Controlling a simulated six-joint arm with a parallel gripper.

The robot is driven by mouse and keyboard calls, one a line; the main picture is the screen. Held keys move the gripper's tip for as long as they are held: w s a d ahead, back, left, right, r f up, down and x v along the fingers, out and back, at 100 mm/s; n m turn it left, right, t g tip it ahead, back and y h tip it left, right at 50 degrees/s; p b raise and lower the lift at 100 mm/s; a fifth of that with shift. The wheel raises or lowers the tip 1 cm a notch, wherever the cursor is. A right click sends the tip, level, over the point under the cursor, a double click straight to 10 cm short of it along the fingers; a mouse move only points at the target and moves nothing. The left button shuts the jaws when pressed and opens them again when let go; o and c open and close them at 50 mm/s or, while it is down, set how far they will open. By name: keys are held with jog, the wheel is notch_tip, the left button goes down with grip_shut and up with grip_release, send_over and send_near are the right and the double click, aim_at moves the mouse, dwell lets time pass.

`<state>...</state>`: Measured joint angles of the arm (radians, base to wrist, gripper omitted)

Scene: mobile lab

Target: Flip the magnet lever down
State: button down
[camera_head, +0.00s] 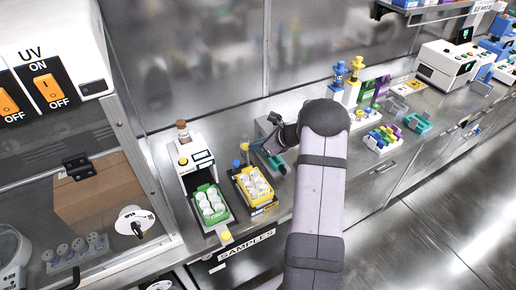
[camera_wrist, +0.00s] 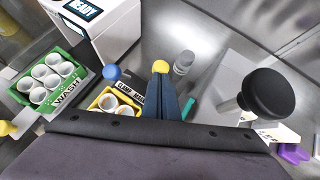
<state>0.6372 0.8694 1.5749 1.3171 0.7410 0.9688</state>
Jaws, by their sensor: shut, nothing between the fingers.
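The yellow rack station (camera_head: 257,186) holds white-capped tubes. Its label in the wrist view (camera_wrist: 131,91) reads "CLAMP" and the start of "MAG". A blue-knobbed lever (camera_wrist: 112,72) and a yellow-knobbed lever (camera_wrist: 161,66) stand at its back, both knobs raised. They also show in the head view as a blue knob (camera_head: 236,163) and a yellow knob (camera_head: 244,146). My gripper (camera_wrist: 162,80) is shut and empty. In the wrist view its tips overlap the area just below the yellow knob; I cannot tell if they touch. The yellow lever's stem is hidden behind the fingers.
A green "WASH" rack (camera_wrist: 50,78) sits left, in front of a white machine marked "READY" (camera_wrist: 95,25). A large black knob (camera_wrist: 268,95) on a grey device stands right of my gripper. A grey cylinder (camera_wrist: 183,62) stands behind the fingertips.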

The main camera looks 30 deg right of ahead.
jog(key=shift+r, duration=0.1)
dwell(0.6)
jog(key=s+d+r, duration=0.2)
jog(key=r, duration=0.3)
jog(key=s+d+r+b, duration=0.1)
jog(key=s+d+r, duration=0.2)
jog(key=r, duration=0.2)
jog(key=shift+s+r, duration=0.25)
jog(key=shift+s, duration=0.05)
